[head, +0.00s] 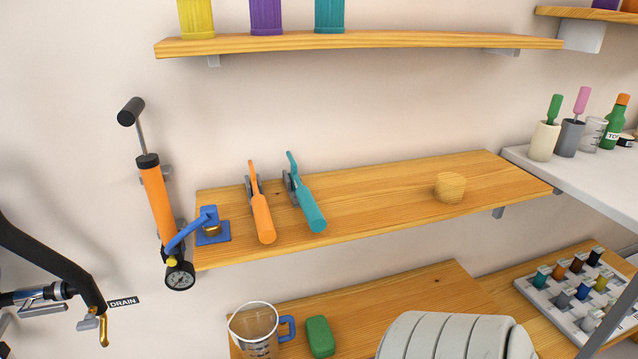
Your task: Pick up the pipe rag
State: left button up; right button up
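I cannot make out with certainty which thing is the pipe rag. A large pale grey-white ribbed shape (450,337) fills the bottom centre, cut off by the frame edge; I cannot tell whether it is cloth, a covering or something else. A small tan rounded lump (449,187) sits alone on the right half of the middle shelf, and its material is unclear. A green rounded block (320,336) lies on the lower shelf.
The wooden middle shelf (375,195) holds orange (263,217) and teal (308,207) handled tools and a blue fitting (211,225). A clear jug (255,330) stands left of the green block. A hand pump (157,205) and black pipe (50,260) are at left.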

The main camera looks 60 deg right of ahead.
aim_at(321, 340)
jog(key=z, duration=1.9)
jog(key=j+z, duration=0.1)
jog(key=z, duration=0.2)
jog(key=j+z, duration=0.15)
jog(key=z, duration=0.15)
